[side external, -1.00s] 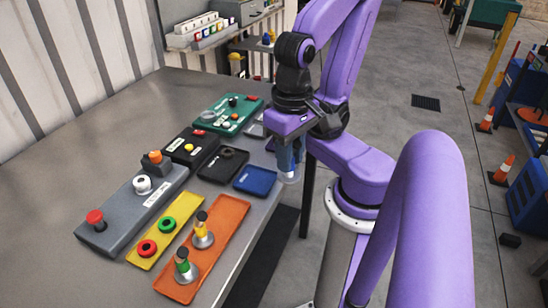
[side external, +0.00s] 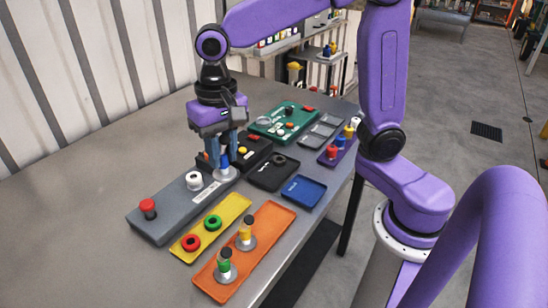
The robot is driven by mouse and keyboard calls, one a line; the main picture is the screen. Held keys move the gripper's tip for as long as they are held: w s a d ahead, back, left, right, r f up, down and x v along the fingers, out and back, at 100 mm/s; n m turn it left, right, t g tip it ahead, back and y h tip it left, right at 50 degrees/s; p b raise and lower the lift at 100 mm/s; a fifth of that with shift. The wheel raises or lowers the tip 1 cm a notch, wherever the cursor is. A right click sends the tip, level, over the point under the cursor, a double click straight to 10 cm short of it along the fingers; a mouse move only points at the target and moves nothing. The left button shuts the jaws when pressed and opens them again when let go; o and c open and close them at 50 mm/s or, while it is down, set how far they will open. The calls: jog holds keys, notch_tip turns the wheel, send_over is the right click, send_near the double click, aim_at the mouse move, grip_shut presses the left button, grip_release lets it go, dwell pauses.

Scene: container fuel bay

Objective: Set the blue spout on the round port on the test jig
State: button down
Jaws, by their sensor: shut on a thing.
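My gripper (side external: 222,157) points down above the far right end of a long grey box and is shut on the blue spout (side external: 224,162). The spout is upright, with a pale round flange at its foot. The grey box (side external: 170,213), with a white label too small to read, appears to be the test jig.
A yellow tray (side external: 236,208) with green and red rings and an orange tray (side external: 262,245) with two flanged spouts lie in front. A black box (side external: 258,148), black tray (side external: 268,183), green board (side external: 268,128), empty blue tray (side external: 303,191) and purple tray (side external: 345,155) lie right. Bare table is left.

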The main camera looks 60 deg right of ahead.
jog(key=shift+w+d+f, duration=0.55)
jog(key=shift+w+f, duration=0.8)
jog(key=shift+w, duration=1.1)
jog(key=shift+w+d+f, duration=0.5)
jog(key=shift+w+f, duration=0.9)
jog(key=shift+w, duration=1)
jog(key=shift+w+d+f, duration=0.55)
jog(key=shift+w+f, duration=0.8)
jog(key=shift+w, duration=1.1)
jog(key=shift+f, duration=0.75)
jog(key=shift+c, duration=2.2)
grip_release()
notch_tip(320, 180, up, 8)
